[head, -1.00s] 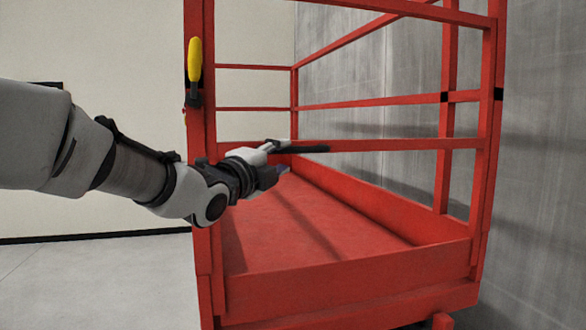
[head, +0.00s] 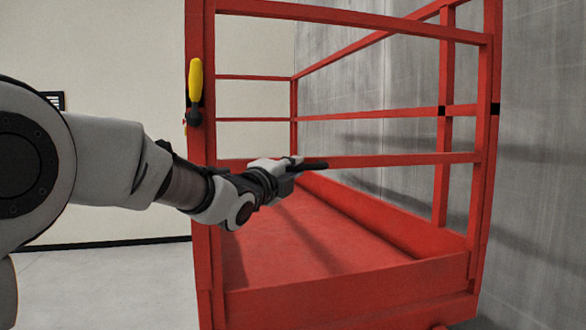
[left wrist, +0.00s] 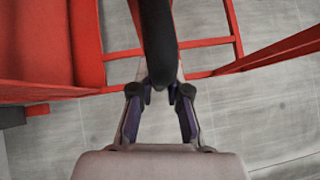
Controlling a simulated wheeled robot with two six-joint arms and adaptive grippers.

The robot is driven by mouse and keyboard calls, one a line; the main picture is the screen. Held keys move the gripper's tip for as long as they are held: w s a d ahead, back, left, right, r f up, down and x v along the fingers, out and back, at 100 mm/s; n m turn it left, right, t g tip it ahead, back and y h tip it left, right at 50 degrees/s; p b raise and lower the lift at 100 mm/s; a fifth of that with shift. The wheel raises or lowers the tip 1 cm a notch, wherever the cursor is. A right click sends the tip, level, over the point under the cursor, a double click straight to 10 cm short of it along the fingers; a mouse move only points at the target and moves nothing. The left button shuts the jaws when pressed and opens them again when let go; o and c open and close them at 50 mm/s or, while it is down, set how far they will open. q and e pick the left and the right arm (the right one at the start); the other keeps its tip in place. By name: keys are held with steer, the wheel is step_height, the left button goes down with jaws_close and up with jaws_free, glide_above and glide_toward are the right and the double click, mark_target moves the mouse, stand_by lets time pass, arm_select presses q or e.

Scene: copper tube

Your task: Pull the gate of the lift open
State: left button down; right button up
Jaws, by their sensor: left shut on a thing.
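The red lift (head: 340,297) stands in front of me in the head view, with red posts, horizontal bars and a red floor. I cannot clearly tell which bars belong to the gate. My left gripper (head: 288,170) reaches in past the left post and is shut on a black handle-like bar (head: 312,166) beside the lower red bar. In the left wrist view, the same black bar (left wrist: 158,45) runs between the fingers of my left gripper (left wrist: 160,95). How the bar joins the lift is hidden. My right gripper does not show.
A yellow-handled lever (head: 195,82) with a black base sits on the lift's left post (head: 203,265). A grey concrete wall (head: 535,190) stands close on the right. Pale floor (head: 100,280) lies open at the left.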

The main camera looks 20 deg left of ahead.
arm_select(q)
steer(key=shift+w+a+r, duration=0.15)
steer(key=shift+w, duration=0.1)
steer(key=w+a+m+h+p, duration=0.1)
steer(key=w+a+h+p, duration=0.1)
steer(key=w+a, duration=0.2)
steer(key=shift+w+a+m+p, duration=0.15)
steer(key=shift+w+m+p, duration=0.2)
steer(key=shift+w, duration=0.65)
steer(key=c, duration=1.4)
jaws_free()
steer(key=shift+o, duration=1.3)
steer(key=shift+w+f+g, duration=0.15)
steer(key=shift+f+g, duration=0.05)
steer(key=shift+g, duration=0.1)
